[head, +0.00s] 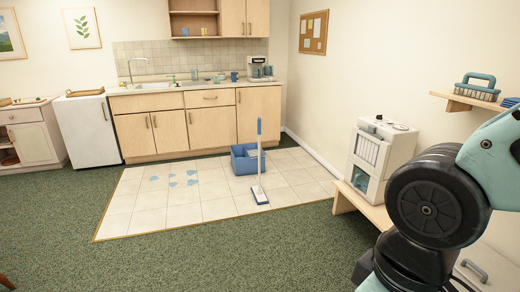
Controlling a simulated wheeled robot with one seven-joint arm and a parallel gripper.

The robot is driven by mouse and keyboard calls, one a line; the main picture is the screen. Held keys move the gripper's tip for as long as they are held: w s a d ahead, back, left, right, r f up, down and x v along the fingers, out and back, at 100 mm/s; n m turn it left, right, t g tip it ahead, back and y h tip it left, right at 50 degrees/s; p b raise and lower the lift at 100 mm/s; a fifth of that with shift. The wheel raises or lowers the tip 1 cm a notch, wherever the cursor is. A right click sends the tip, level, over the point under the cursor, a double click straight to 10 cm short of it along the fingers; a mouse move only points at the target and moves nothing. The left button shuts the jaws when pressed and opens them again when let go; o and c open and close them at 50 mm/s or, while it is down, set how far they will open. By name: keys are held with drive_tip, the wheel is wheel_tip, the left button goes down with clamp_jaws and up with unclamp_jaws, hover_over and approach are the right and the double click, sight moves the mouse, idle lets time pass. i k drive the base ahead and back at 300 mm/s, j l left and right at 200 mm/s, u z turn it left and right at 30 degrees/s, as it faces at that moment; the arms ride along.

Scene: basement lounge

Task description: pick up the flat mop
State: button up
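The flat mop (259,165) stands upright on the white tiled floor, with a blue handle grip at the top, a pale pole and a flat blue and white head on the tiles. It is in the middle of the head view, in front of a blue bucket (241,162). I cannot tell whether the pole touches the bucket. My arm fills the lower right of the view, well apart from the mop. My gripper is not in view.
Blue wet patches (183,177) lie on the tiles left of the bucket. Wooden counter cabinets (211,127) stand behind. A white appliance (380,158) sits on a low wooden bench (347,197) at right. Green carpet (190,258) in front is clear.

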sight(259, 195)
drive_tip(key=i, duration=1.85)
drive_tip(key=i+u, duration=0.1)
drive_tip(key=i, duration=0.6)
drive_tip(key=i+l, duration=0.2)
drive_tip(key=i, duration=0.45)
drive_tip(key=i+l+u, duration=0.15)
drive_tip(key=i, duration=0.55)
drive_tip(key=i+l+u, duration=0.3)
drive_tip(key=i, duration=0.25)
drive_tip(key=j, duration=0.1)
